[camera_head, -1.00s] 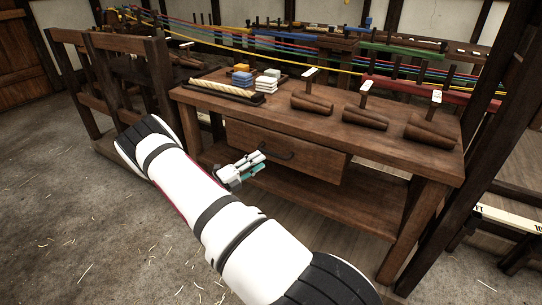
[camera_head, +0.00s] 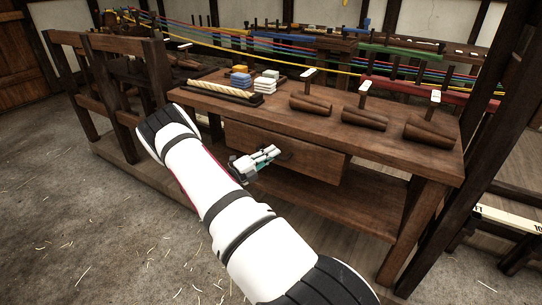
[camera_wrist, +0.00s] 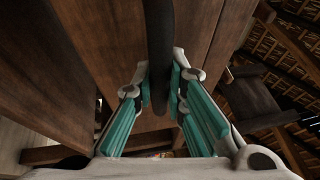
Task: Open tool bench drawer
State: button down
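The wooden tool bench (camera_head: 400,160) stands ahead of me, its drawer (camera_head: 318,163) closed under the top. The dark bar handle (camera_head: 286,155) is on the drawer front, its left part hidden by my gripper. My gripper (camera_head: 272,154) is at the handle. In the wrist view the handle (camera_wrist: 160,50) runs between the two teal-padded fingers of my gripper (camera_wrist: 160,82). The fingers are apart on either side of it, with little room; I cannot tell whether the pads touch it.
A lower shelf (camera_head: 340,205) lies beneath the drawer. A dark post (camera_head: 480,150) stands right; a wooden frame (camera_head: 120,90) stands left.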

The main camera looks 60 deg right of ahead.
jog(key=shift+a, duration=0.1)
jog(key=s+a+p, duration=0.1)
jog(key=a+p, duration=0.1)
jog(key=a, duration=2.1)
jog(key=shift+s, duration=0.35)
jog(key=c, duration=1.6)
grip_release()
jog(key=shift+d, duration=0.1)
jog(key=v, duration=1.2)
